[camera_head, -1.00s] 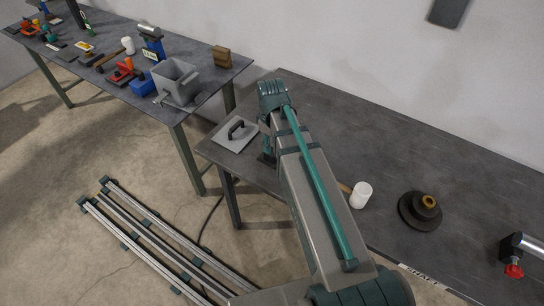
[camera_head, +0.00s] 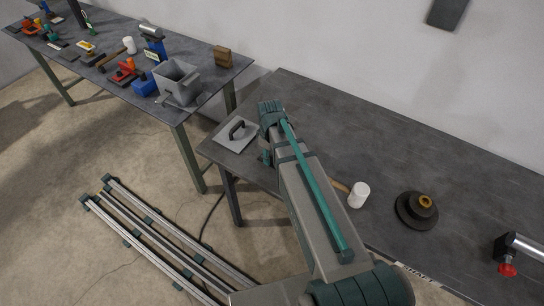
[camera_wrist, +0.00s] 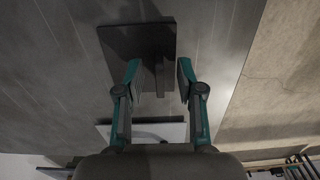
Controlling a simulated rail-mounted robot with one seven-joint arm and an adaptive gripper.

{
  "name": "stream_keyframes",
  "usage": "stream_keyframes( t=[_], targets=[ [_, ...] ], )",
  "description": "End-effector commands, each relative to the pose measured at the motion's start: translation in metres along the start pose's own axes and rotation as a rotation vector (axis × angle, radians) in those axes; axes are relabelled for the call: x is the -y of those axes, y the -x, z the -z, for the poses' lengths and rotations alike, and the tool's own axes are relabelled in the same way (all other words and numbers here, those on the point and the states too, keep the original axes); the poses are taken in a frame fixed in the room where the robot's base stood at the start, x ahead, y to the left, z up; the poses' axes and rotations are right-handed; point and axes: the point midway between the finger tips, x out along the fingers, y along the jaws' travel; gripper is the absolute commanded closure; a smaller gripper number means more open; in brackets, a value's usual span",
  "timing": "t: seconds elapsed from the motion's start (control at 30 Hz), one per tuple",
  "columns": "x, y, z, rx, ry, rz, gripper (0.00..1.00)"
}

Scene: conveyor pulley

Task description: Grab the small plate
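In the wrist view a dark, flat square plate (camera_wrist: 133,36) lies on the grey table top, with a narrow upright piece (camera_wrist: 159,76) on it. My gripper (camera_wrist: 160,68) is open, its two green-and-grey fingers apart with that upright piece between them. I see no clear contact; the height of the fingertips over the plate is hard to tell. In the head view my arm hides this dark plate and most of the gripper. A light grey plate with a dark handle (camera_head: 234,134) lies at the table's left corner; part of it shows in the wrist view (camera_wrist: 172,131).
A white-headed mallet (camera_head: 358,195) and a dark stepped pulley (camera_head: 416,210) lie right of my arm. A clamp-like tool with a red knob (camera_head: 507,268) is at the far right. Another table (camera_head: 205,60) with tools and a grey bin (camera_head: 176,80) stands left. Rails (camera_head: 150,235) lie on the floor.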

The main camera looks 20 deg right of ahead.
Motion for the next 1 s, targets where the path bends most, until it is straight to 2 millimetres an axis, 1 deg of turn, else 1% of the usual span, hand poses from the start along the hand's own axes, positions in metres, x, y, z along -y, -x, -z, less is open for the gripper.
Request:
stream_keyframes(
  t=[0.2, 0.37, 0.4, 0.43, 1.0],
  targets=[
    [0.0000, -0.0005, -0.0001, 0.000, 0.000, 0.000, 0.62],
    [0.0000, -0.0003, -0.0001, 0.000, 0.000, 0.000, 0.89],
    [0.0000, -0.0003, -0.0001, 0.000, 0.000, 0.000, 0.96],
    [0.0000, -0.0003, -0.0001, 0.000, 0.000, 0.000, 1.00],
    [-0.0001, 0.0005, 0.0000, 0.000, 0.000, 0.000, 1.00]
  ],
)
